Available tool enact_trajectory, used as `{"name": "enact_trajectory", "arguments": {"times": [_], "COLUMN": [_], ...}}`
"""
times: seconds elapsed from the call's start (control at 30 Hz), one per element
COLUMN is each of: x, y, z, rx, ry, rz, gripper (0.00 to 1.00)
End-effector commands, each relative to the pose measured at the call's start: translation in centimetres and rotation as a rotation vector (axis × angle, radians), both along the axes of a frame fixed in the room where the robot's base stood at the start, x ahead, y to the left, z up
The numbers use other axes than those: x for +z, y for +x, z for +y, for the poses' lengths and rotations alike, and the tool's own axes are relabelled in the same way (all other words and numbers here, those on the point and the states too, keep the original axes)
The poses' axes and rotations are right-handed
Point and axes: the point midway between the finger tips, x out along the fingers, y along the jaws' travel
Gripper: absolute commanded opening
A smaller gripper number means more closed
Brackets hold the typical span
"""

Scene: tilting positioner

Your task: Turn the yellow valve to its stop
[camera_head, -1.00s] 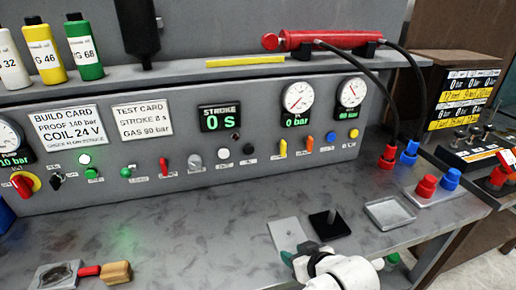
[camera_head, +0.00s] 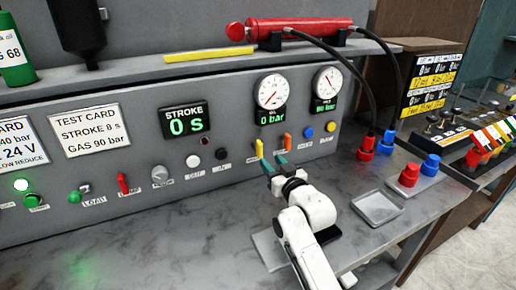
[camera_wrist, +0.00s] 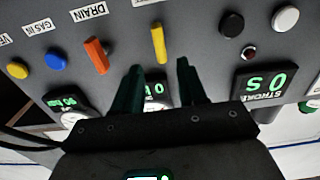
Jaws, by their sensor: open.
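The yellow valve (camera_head: 260,149) is a small upright lever on the grey panel, below the 0 bar gauge. In the wrist view the yellow valve (camera_wrist: 158,43) shows in line with the gap between my fingers, just beyond their tips. My gripper (camera_head: 274,164) is open with dark green fingers, in front of the panel just below the valve. In the wrist view my gripper (camera_wrist: 159,66) holds nothing, and I see no contact with the valve.
An orange lever (camera_head: 287,142) is close to the right of the yellow valve. A blue knob (camera_head: 308,133) and a yellow knob (camera_head: 330,127) lie further right. A black knob (camera_head: 221,153) is on the left. A metal tray (camera_head: 377,207) lies on the bench.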

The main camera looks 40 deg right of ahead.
Motion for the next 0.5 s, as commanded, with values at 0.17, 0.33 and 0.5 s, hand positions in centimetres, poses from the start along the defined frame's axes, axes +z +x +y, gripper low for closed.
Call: {"name": "enact_trajectory", "arguments": {"times": [0.17,0.33,0.5], "x": [0.3,0.2,0.1], "y": [2.9,5.5,7.5], "z": [-0.8,-1.5,-2.1], "rx": [0.002,0.002,0.001], "ry": [-0.002,-0.001,-0.002], "rz": [0.001,0.001,0.002], "gripper": [0.41,0.41,0.41]}}
